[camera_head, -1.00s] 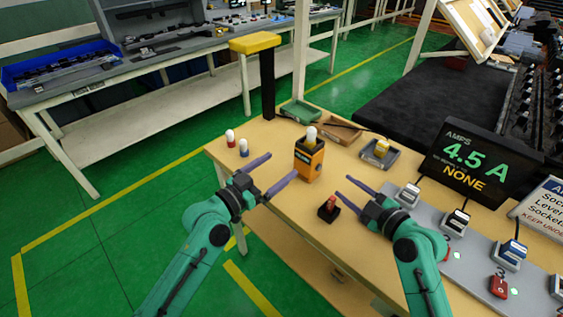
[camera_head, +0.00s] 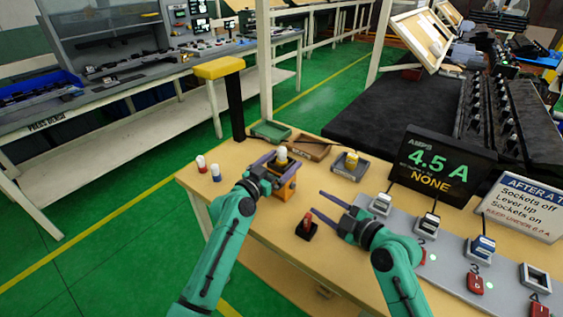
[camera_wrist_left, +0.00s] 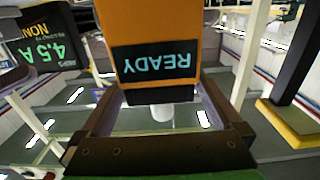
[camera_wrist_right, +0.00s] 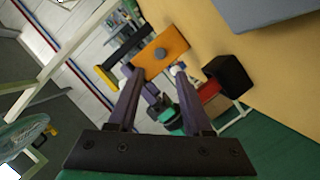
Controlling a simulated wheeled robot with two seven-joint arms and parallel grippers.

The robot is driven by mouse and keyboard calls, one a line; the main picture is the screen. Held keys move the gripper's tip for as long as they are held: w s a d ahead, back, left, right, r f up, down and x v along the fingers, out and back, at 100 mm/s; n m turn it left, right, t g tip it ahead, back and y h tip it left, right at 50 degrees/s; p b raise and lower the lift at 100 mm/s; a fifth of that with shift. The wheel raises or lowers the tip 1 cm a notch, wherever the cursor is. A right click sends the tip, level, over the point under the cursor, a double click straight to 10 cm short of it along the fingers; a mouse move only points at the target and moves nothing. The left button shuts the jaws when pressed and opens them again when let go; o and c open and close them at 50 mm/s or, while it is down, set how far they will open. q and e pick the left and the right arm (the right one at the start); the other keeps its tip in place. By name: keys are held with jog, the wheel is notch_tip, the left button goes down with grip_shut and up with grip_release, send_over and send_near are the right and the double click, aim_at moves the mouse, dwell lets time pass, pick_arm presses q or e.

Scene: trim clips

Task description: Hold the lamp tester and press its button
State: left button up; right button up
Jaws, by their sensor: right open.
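The lamp tester (camera_head: 289,184) is an orange box standing upright on the table with a pale bulb on top. In the left wrist view its display (camera_wrist_left: 155,62) reads READY, upside down. My left gripper (camera_head: 277,177) has its fingers on either side of the tester's upper part, close against it; whether they press on it I cannot tell. In the right wrist view the tester's orange face (camera_wrist_right: 172,42) shows a round grey button (camera_wrist_right: 159,54). My right gripper (camera_head: 330,207) is open and empty, to the right of the tester and apart from it.
A red piece on a black base (camera_head: 306,227) stands near the table's front edge, close to my right gripper. Trays (camera_head: 349,168) lie behind. A socket board (camera_head: 447,258) and a 4.5 A screen (camera_head: 438,166) are at right.

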pick_arm(q)
jog(key=c, duration=1.5)
pick_arm(e)
jog(key=shift+c, duration=0.3)
pick_arm(q)
jog(key=shift+o, duration=0.2)
pick_arm(e)
grip_shut()
